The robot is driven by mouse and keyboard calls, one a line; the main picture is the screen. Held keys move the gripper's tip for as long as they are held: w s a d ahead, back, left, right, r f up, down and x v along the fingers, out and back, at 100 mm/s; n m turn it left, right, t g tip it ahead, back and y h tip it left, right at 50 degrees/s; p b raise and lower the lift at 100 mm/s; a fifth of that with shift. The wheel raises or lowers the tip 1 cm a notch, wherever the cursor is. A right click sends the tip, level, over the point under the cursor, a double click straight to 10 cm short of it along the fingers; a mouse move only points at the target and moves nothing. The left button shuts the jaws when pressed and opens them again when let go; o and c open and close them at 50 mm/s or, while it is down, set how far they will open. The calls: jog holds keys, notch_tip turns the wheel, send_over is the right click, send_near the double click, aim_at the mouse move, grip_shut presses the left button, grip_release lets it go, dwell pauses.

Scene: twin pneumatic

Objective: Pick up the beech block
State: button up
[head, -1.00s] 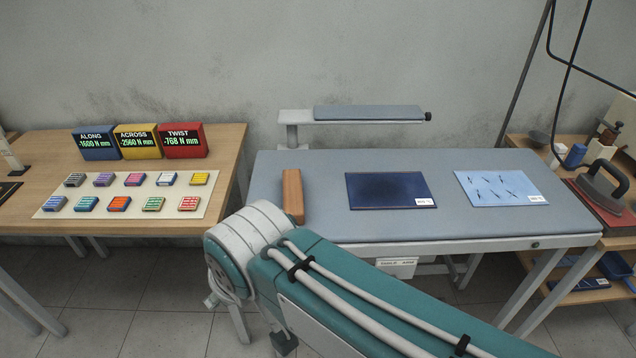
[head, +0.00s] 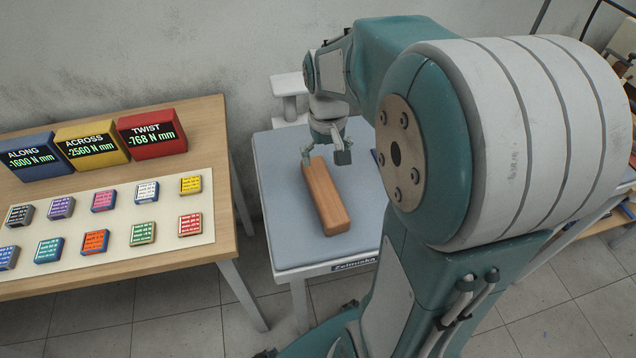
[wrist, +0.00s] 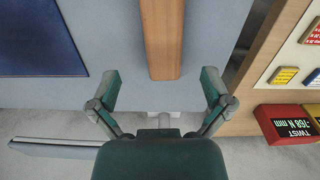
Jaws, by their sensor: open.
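The beech block (head: 325,199) is a long reddish-brown wooden bar lying flat on the grey-blue padded table (head: 283,214), near its left end. My gripper (head: 327,157) is at the block's far end in the head view, with its fingers pointing down. In the wrist view the block (wrist: 162,40) runs from the top edge down to between my two open fingers (wrist: 160,85). The fingers stand apart on either side of the block's end, with nothing held. I cannot tell the exact height of the fingertips above the table.
A wooden table on the left holds three display boxes, including the red TWIST box (head: 151,136), and several small coloured blocks on a pale mat (head: 120,246). A gap separates the two tables. A dark blue panel (wrist: 40,38) lies beside the block. My arm hides the table's right side.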

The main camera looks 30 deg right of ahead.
aim_at(324, 187)
notch_tip(324, 187, down, 6)
jog(key=shift+s+r, duration=0.1)
jog(key=shift+r, duration=0.15)
jog(key=f, duration=0.4)
jog(key=shift+a+f, duration=0.2)
jog(key=shift+f, duration=0.2)
jog(key=c, duration=1)
